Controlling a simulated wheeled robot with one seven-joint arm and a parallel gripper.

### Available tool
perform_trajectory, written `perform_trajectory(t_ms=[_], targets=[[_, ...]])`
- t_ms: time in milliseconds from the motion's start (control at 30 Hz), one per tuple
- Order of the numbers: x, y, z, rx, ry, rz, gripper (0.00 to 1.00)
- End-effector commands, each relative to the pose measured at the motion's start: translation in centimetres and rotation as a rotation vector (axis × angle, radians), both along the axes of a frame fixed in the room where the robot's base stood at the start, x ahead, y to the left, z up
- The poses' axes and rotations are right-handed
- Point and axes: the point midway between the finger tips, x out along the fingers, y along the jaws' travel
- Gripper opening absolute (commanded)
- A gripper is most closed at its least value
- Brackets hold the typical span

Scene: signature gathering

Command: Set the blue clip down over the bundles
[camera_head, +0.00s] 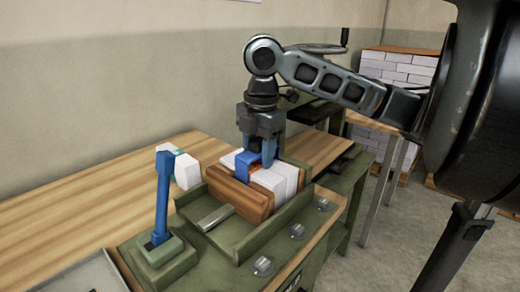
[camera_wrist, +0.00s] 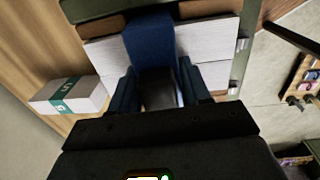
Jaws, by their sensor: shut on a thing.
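The blue clip (camera_head: 244,163) is at the top of the white paper bundles (camera_head: 278,181), which stand between wooden blocks (camera_head: 238,196) in a green frame. In the wrist view the clip (camera_wrist: 149,40) is a blue band lying across the white bundles (camera_wrist: 105,55). My gripper (camera_head: 262,157) points down over the bundles. In the wrist view its fingers (camera_wrist: 158,82) are shut on a dark grip part of the clip. I cannot tell whether the clip rests fully on the bundles; its underside is hidden.
The green frame (camera_head: 262,243) sits on a bench, with knobs (camera_head: 298,231) on its front. A blue lever (camera_head: 163,195) stands upright at the left. A separate white bundle (camera_head: 187,171) with a teal band lies behind it. The wooden table (camera_head: 70,215) at left is mostly clear.

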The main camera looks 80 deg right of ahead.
Motion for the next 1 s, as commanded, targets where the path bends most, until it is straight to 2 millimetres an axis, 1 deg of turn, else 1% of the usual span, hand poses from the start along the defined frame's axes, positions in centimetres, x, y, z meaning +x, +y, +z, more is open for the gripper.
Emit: perform_trajectory(t_ms=[33,333,633,733,833,967,1000], targets=[[-0.2,0.4,-4.0,0.029,0.047,-0.005,0.48],[-0.4,0.4,-4.0,0.029,0.052,-0.006,0.77],[-0.5,0.4,-4.0,0.028,0.057,-0.007,0.77],[-0.5,0.3,-3.7,0.026,0.055,-0.007,0.77],[-0.6,0.3,-2.7,0.021,0.050,-0.007,0.77],[-0.6,0.2,-0.4,0.014,0.036,-0.007,0.77],[-0.6,0.2,0.4,0.012,0.031,-0.009,0.77]])
